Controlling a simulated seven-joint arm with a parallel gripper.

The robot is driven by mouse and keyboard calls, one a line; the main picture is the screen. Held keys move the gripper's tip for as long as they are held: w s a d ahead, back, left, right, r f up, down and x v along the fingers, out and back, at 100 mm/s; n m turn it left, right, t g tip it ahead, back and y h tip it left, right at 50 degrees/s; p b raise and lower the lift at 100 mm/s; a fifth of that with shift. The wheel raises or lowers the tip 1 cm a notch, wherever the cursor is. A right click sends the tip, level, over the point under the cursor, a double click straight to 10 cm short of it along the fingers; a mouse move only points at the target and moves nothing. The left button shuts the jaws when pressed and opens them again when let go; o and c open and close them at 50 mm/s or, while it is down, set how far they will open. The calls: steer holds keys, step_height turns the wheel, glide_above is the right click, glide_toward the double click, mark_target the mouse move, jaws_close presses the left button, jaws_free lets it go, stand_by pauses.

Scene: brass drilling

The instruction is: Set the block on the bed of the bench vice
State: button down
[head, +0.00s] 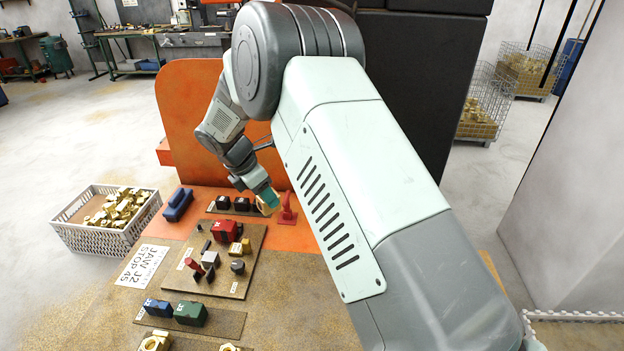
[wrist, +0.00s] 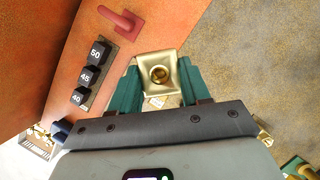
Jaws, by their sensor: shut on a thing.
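My gripper (wrist: 160,85) is shut on a brass block (wrist: 160,65), which has a round hole in its face. The block sits between the green fingers. In the head view my gripper (head: 268,197) holds the block above the orange table, and only a small brass part of it shows. A tan board (head: 234,283) to the left and nearer carries a red block (head: 226,231), a tilted red-and-grey piece (head: 196,266), grey parts and small brass pieces. This may be the bench vice; I cannot make out its bed. The gripper is apart from it.
Black blocks marked 40, 45 and 50 (wrist: 90,76) stand beside a red handled piece (wrist: 122,20). A blue object (head: 178,205), a crate of brass parts (head: 94,240) and a board with blue and green blocks (head: 190,313) lie around. An orange panel (head: 190,100) rises behind.

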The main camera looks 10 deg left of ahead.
steer(key=shift+s+a+f+n+t+y, duration=0.25)
steer(key=shift+s+a+f+n+y, duration=0.4)
steer(key=shift+a+f+n, duration=1.4)
steer(key=shift+s+a+f+n+t+y, duration=0.2)
steer(key=shift+s+a+f+n+y, duration=0.6)
steer(key=shift+a, duration=1.95)
steer(key=shift+s+a+f+n+t+y, duration=0.25)
steer(key=shift+s+a+f+n, duration=0.45)
steer(key=shift+a+f+n, duration=1.4)
steer(key=shift+a+f+m, duration=0.15)
steer(key=shift+f, duration=0.65)
steer(key=shift+a+f+m, duration=0.1)
steer(key=shift+a+f, duration=0.05)
steer(key=shift+f, duration=0.65)
steer(key=shift+c, duration=0.2)
jaws_free()
steer(key=shift+s+f, duration=0.1)
step_height(320, 180, up, 7)
